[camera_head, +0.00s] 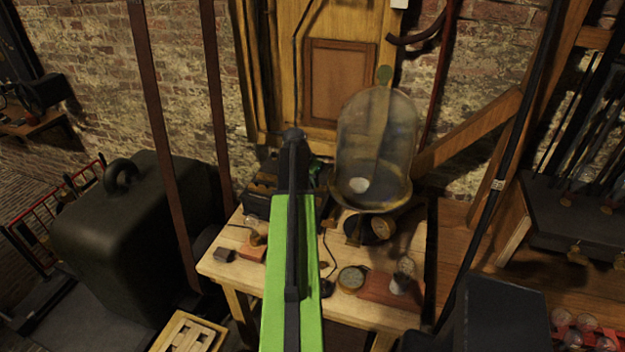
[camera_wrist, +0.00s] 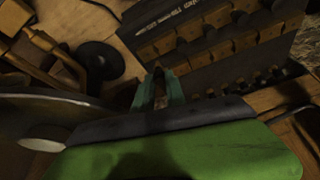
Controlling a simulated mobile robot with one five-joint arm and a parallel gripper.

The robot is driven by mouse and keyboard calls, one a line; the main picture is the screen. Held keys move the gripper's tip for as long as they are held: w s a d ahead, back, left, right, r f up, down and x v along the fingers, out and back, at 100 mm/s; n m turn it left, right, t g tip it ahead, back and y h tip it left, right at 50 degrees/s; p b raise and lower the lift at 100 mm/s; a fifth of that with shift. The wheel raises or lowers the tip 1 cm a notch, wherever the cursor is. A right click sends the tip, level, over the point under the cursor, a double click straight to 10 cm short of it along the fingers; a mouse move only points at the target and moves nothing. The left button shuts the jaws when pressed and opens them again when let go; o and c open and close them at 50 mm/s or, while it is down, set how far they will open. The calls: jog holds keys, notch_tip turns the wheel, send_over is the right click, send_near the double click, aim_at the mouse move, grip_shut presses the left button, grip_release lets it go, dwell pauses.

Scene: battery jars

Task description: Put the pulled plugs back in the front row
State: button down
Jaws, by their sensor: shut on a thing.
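A dark box (camera_wrist: 205,48) with rows of wooden plugs (camera_wrist: 189,31) fills the upper right of the wrist view, with pale lettering on one edge. In the head view the box (camera_head: 257,205) stands at the table's back, partly hidden by my green arm. My gripper (camera_wrist: 158,88) has teal fingers beside the box's left side in the wrist view. It is shut on a small brownish thing that looks like a plug, mostly hidden between the fingers. Small dark notches run along the box's lower edge. I cannot tell whether the held plug touches the box.
A glass bell jar (camera_head: 375,145) stands right of my arm. The wooden table (camera_head: 226,268) also bears a round brass dial (camera_head: 351,278), a small dark block (camera_head: 226,254) and a reddish board (camera_head: 390,291). A black disc (camera_wrist: 100,60) lies left of my fingers in the wrist view.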

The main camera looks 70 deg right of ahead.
jog(key=shift+f+b, duration=0.9)
jog(key=shift+f, duration=0.45)
jog(key=shift+f+b, duration=1.3)
jog(key=c, duration=1.3)
grip_release()
jog(key=shift+r, duration=0.1)
jog(key=p+v, duration=1.6)
jog(key=v, duration=0.1)
jog(key=shift+r, duration=0.15)
